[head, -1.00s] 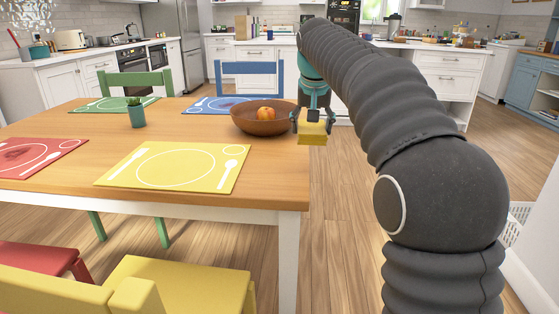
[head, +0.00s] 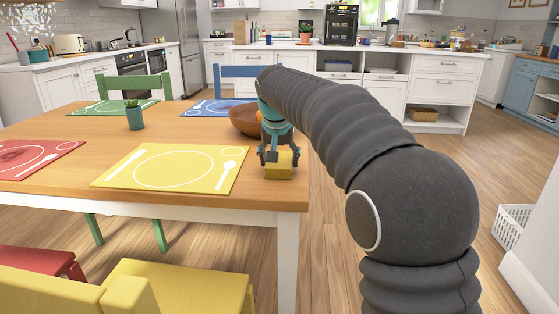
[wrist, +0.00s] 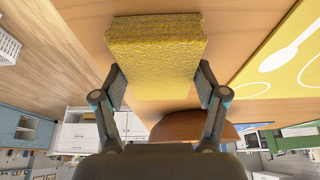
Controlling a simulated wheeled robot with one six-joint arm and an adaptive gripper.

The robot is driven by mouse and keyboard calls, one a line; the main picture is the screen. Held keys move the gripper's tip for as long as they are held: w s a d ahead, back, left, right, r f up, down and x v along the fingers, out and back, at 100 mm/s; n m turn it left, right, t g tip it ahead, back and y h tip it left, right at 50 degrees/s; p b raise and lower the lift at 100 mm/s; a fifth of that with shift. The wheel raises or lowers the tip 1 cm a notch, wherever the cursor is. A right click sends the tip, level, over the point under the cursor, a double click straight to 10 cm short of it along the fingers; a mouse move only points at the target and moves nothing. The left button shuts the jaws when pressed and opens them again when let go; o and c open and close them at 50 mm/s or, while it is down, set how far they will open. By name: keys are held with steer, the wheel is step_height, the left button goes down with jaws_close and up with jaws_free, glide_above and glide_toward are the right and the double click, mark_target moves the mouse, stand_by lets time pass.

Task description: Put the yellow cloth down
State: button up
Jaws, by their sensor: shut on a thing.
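The yellow cloth (head: 279,165) is a small, thick, block-shaped piece. My gripper (head: 277,157) is shut on it, with a finger on each side, as the wrist view (wrist: 157,88) also shows. The cloth (wrist: 155,50) is at the right end of the wooden table (head: 270,190), to the right of the yellow placemat (head: 205,179). I cannot tell whether its underside touches the tabletop or is just above it.
A brown bowl (head: 243,120) stands behind my gripper, partly hidden by my arm. A small green plant pot (head: 135,118) stands farther left. Red (head: 40,155), green (head: 90,108) and blue (head: 205,106) placemats lie on the table. Bare wood surrounds the cloth near the table's right edge.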

steer(key=shift+f, duration=0.1)
steer(key=o, duration=1.1)
steer(key=shift+o, duration=0.2)
steer(key=p+v, duration=0.2)
steer(key=v, duration=1)
steer(key=s+d, duration=0.6)
steer(key=s+d+f, duration=0.4)
steer(key=s+f, duration=0.2)
steer(key=s, duration=0.2)
steer(key=s+d+f, duration=0.5)
steer(key=s+f, duration=0.1)
steer(key=s, duration=0.3)
steer(key=s+d+f+t, duration=0.1)
steer(key=s+d+f, duration=0.3)
steer(key=s+f, duration=0.3)
steer(key=s, duration=0.2)
steer(key=shift+s+d, duration=0.25)
steer(key=shift+d, duration=0.1)
